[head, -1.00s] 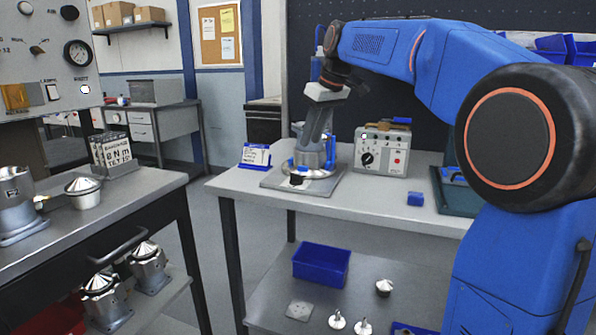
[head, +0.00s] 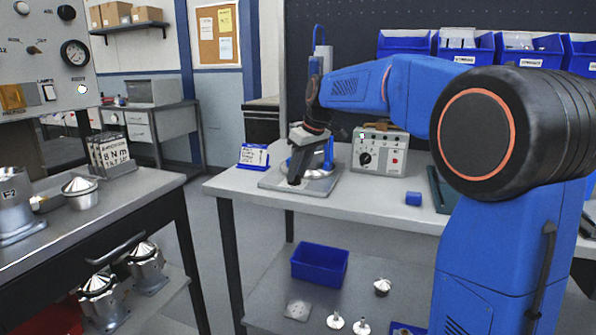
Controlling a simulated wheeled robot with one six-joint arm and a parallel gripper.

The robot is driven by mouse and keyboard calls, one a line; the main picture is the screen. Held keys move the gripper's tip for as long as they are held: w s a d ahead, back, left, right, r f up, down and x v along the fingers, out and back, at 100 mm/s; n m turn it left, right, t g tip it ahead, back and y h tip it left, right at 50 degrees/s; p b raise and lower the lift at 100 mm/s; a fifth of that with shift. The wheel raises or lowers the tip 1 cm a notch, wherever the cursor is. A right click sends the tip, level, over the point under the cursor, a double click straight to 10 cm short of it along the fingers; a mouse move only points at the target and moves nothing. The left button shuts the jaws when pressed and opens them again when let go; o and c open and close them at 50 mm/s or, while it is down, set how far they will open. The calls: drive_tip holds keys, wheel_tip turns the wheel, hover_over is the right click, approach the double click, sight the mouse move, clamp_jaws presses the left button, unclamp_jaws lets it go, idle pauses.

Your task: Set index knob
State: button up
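A round metal fixture with blue parts (head: 327,165) stands on a grey base plate (head: 325,188) on the bench. My gripper (head: 294,181) points down at the front left of this fixture, with its tips at a small dark part there. That dark part is mostly hidden by the fingers, and I cannot tell whether they touch it or how far apart they are. A beige control box (head: 391,156) stands to the right of the fixture. A black pointer knob (head: 365,158) and a red button show on its face. My gripper is apart from this box.
A blue-framed sign (head: 254,156) stands left of the fixture. A blue bin (head: 320,264) and several metal parts are on the shelf below. A cart (head: 130,200) with housings stands at left, across a floor gap.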

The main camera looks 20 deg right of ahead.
clamp_jaws()
drive_tip(key=shift+m, duration=0.3)
drive_tip(key=m, duration=0.1)
drive_tip(key=m+h, duration=0.1)
drive_tip(key=m, duration=0.1)
drive_tip(key=shift+s+a+m+t+h, duration=0.15)
drive_tip(key=shift+a+m+t+h, duration=0.15)
drive_tip(key=shift+a+t, duration=0.1)
drive_tip(key=m, duration=0.2)
drive_tip(key=m+h, duration=0.1)
drive_tip(key=shift+a+m, duration=0.2)
drive_tip(key=shift+m, duration=0.2)
drive_tip(key=m, duration=0.1)
drive_tip(key=m+h, duration=0.1)
drive_tip(key=m, duration=0.1)
drive_tip(key=m+g+h, duration=0.1)
drive_tip(key=m, duration=0.1)
drive_tip(key=shift+w+a, duration=0.2)
drive_tip(key=shift+a, duration=0.1)
drive_tip(key=shift+w+a+m+g+h, duration=0.1)
drive_tip(key=shift+m+g+h, duration=0.25)
drive_tip(key=shift+m, duration=0.85)
drive_tip(key=shift+w+a+m+g+h, duration=0.15)
drive_tip(key=shift+m+h, duration=0.3)
drive_tip(key=shift+m, duration=0.75)
